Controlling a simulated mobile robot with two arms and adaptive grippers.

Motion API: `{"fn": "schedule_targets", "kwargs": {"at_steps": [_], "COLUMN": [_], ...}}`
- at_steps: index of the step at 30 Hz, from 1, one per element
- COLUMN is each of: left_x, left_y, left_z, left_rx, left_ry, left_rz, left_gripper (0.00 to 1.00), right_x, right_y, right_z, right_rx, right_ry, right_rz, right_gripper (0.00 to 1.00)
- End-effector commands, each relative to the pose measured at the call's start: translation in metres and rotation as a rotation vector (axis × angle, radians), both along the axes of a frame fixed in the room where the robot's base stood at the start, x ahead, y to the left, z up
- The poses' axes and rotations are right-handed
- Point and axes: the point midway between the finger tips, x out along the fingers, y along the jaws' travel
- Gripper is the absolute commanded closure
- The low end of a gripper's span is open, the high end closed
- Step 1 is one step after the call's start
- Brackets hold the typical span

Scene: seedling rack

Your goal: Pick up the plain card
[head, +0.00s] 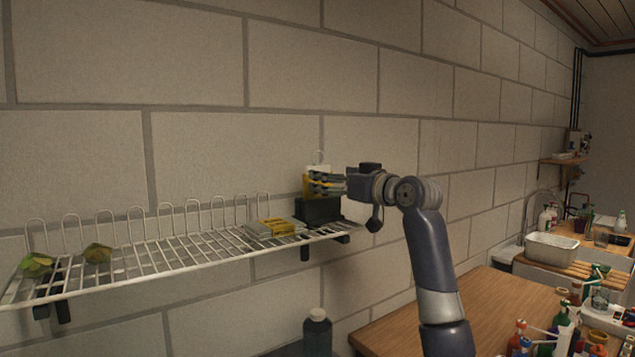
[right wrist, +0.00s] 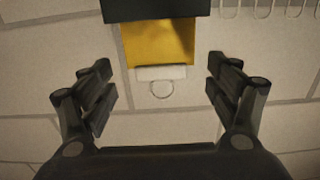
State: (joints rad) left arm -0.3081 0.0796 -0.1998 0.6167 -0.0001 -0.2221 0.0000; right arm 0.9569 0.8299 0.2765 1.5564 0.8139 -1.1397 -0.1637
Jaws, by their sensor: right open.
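A yellow card (right wrist: 158,42) stands out of a black holder (head: 318,209) at the right end of the wire rack. Its end carries a white strip with a ring (right wrist: 160,74), which shows above my gripper in the head view (head: 318,168). I see no print on the yellow face. My right gripper (head: 316,184) is open at the card. In the right wrist view its fingers (right wrist: 160,64) stand to either side of the card, apart from it, with nothing held. My left gripper is not in view.
The white wire rack (head: 180,250) runs along the block wall, with two green seedlings (head: 97,253) at its left and a flat yellow-and-grey stack (head: 272,227) left of the holder. A dark bottle (head: 317,335) stands below. A wooden counter (head: 500,300) with bottles is at right.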

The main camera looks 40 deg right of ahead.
Motion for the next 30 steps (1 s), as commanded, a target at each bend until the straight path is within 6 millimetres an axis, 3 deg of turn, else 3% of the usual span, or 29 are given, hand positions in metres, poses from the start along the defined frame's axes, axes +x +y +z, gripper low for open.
{"fn": "schedule_targets", "kwargs": {"at_steps": [5,15,25,27,30], "left_x": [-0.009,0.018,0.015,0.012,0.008], "left_y": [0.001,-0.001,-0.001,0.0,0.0], "left_z": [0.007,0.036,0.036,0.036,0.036], "left_rx": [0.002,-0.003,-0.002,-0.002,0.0], "left_ry": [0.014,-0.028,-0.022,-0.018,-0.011], "left_rz": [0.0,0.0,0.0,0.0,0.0], "left_gripper": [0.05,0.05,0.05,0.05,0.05], "right_x": [0.014,0.056,0.063,0.063,0.063], "right_y": [-0.001,-0.005,-0.007,-0.007,-0.007], "right_z": [0.001,0.001,-0.001,-0.001,-0.001], "right_rx": [0.0,0.002,-0.002,-0.002,-0.002], "right_ry": [0.001,0.002,0.001,0.001,0.001], "right_rz": [0.001,0.003,0.001,0.001,0.001], "right_gripper": [0.18,0.18,0.18,0.31,0.36]}}
